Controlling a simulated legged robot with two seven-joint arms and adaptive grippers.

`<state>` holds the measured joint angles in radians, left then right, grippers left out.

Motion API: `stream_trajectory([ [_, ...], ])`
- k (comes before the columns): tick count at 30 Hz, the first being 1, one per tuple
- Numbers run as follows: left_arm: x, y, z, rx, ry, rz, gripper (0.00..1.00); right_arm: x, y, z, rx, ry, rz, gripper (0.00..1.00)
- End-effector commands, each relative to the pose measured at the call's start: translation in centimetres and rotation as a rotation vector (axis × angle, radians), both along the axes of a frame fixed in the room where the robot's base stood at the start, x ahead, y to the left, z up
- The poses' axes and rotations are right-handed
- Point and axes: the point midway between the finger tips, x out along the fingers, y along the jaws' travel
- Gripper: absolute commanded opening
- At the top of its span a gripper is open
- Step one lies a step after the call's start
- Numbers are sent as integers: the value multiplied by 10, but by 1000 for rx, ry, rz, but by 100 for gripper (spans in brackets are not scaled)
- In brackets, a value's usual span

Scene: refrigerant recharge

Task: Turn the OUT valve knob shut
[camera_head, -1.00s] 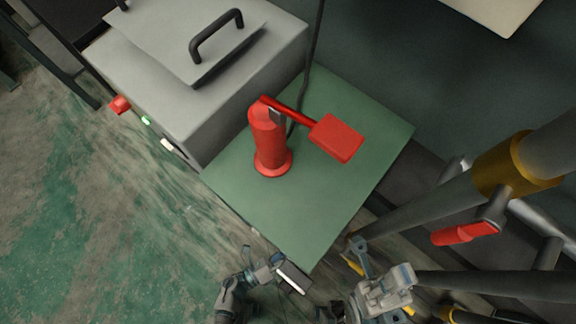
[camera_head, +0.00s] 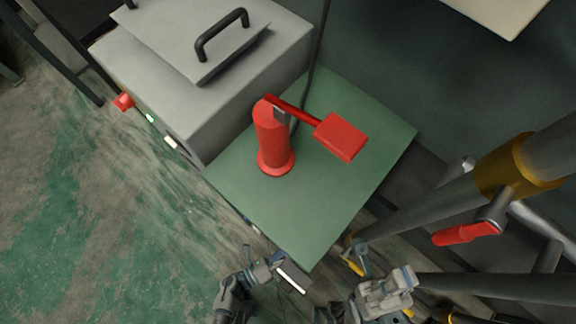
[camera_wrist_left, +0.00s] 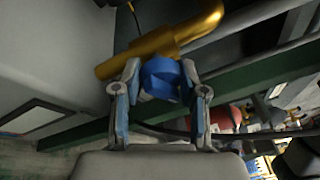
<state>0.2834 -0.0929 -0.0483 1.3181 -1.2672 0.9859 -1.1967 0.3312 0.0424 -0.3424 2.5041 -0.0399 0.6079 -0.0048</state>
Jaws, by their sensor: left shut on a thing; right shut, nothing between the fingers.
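In the left wrist view a round blue knob (camera_wrist_left: 160,79) sits at the end of a brass-yellow pipe (camera_wrist_left: 150,51). My left gripper's two blue-padded fingers are on either side of it, shut on it. No label on the knob can be read. In the head view my left gripper (camera_head: 262,264) is at the bottom centre, beside a dark block with a white strip (camera_head: 293,275); the knob cannot be made out there. My right gripper (camera_head: 361,262) is at the bottom, right of centre, shut and empty, near a small yellow part.
A green table (camera_head: 330,215) carries a red cylinder (camera_head: 271,140) with a red lever. A grey box (camera_head: 220,85) with a black handle stands at the upper left. Thick pipes with a yellow collar (camera_head: 515,168) and a red handle (camera_head: 465,234) are at the right.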

Motion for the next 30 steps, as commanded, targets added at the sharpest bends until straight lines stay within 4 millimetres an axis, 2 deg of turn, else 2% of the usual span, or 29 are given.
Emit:
stream_trajectory([
  [1,-2,0,-5,7,10,1,7,0,0,-1,-1,2,0,0],
  [19,-2,-1,-5,7,11,0,7,0,0,-1,0,1,0,0],
  [20,-2,-1,-5,7,11,0,45,0,0,-1,0,1,0,0],
  [22,-2,-1,-5,8,11,0,62,0,0,-1,0,1,0,0],
  [23,-2,-1,-5,7,10,1,67,0,0,-1,0,1,0,0],
  [30,-1,-1,-2,3,4,-1,67,0,0,0,-2,-1,1,0],
])
